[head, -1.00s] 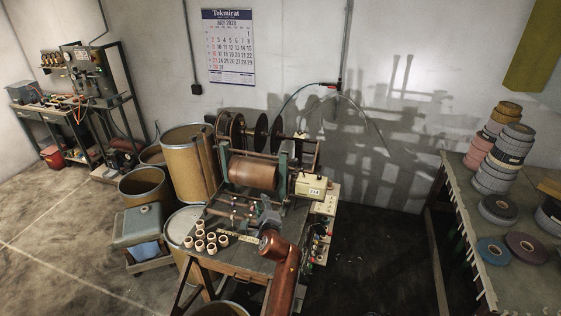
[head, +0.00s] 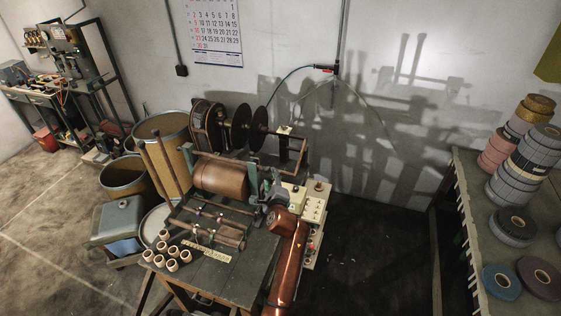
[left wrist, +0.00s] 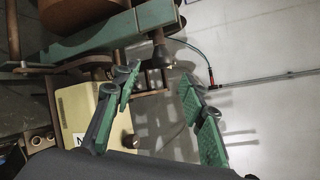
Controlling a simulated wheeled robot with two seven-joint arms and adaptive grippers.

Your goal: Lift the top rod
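The winding machine has a wide brown roller (head: 222,178) across its frame. Thin rods (head: 215,210) run below and in front of it. Which bar is the top rod I cannot tell for sure. My left gripper (head: 272,188) is by the machine's right end, next to the green end post (head: 252,180). In the left wrist view the green-padded fingers (left wrist: 160,95) are spread, with nothing between them. A green bar (left wrist: 110,32) and a dark tapered rod end (left wrist: 160,55) show beyond the fingers. My right gripper is in neither view.
A pale control box (head: 310,203) stands just right of my gripper. Several small rolls (head: 172,256) and a ruler (head: 207,253) lie on the table's front left. Dark reels (head: 238,130) stand behind. A bench with tape rolls (head: 515,225) is at right, with open floor between.

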